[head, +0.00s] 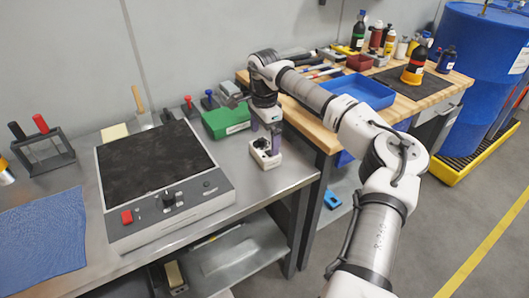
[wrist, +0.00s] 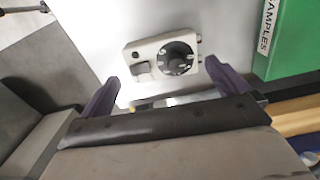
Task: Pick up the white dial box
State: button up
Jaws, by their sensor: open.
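The white dial box (head: 264,155) sits on the metal bench near its right edge, in front of the green box. In the wrist view the white dial box (wrist: 161,56) shows a round dark dial and a smaller switch on its top face. My gripper (head: 266,136) is close above the box in the head view, pointing down. In the wrist view my gripper (wrist: 164,84) is open, with its purple fingers apart and nothing between them. The box lies beyond the fingertips there, roughly centred between them. I cannot tell the exact height gap.
A green samples box (head: 226,121) stands just behind the white box; its label shows in the wrist view. A large dark-topped device (head: 180,207) with a red switch is to the left. A wooden table (head: 318,117) adjoins at the right, with a blue tray (head: 358,91).

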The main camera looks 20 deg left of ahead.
aim_at(265, 148)
jog(key=shift+w+f+p, duration=0.1)
jog(key=shift+f+p, duration=0.55)
jog(key=shift+f, duration=2.2)
jog(key=c, duration=0.7)
jog(key=shift+c, duration=0.3)
jog(key=shift+r, duration=0.15)
